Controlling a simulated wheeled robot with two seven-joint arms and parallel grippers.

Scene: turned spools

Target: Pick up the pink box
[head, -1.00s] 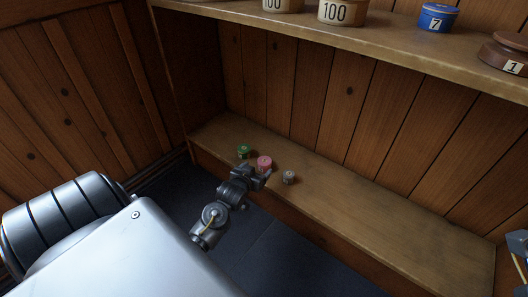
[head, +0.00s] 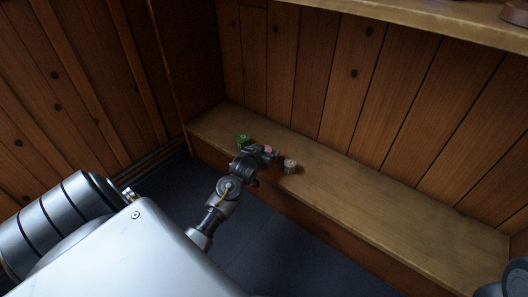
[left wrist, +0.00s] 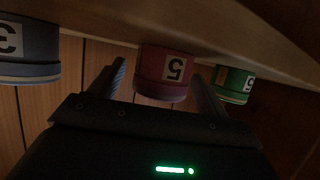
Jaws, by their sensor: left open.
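The pink box (left wrist: 164,74), a small round one labelled 5, sits on the lower shelf. In the left wrist view it appears upside down, between the two open fingers of my left gripper (left wrist: 160,80). I cannot tell whether either finger touches it. In the head view, my left gripper (head: 266,154) is at the shelf's front edge and hides most of the pink box (head: 268,149), leaving only a bit of pink showing.
A green box (head: 243,140) stands close by on the left, also seen in the wrist view (left wrist: 235,83). A grey box (head: 290,166) labelled 3 (left wrist: 28,50) stands on the other side. The lower shelf (head: 390,205) is bare to the right, under an upper shelf (head: 400,22).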

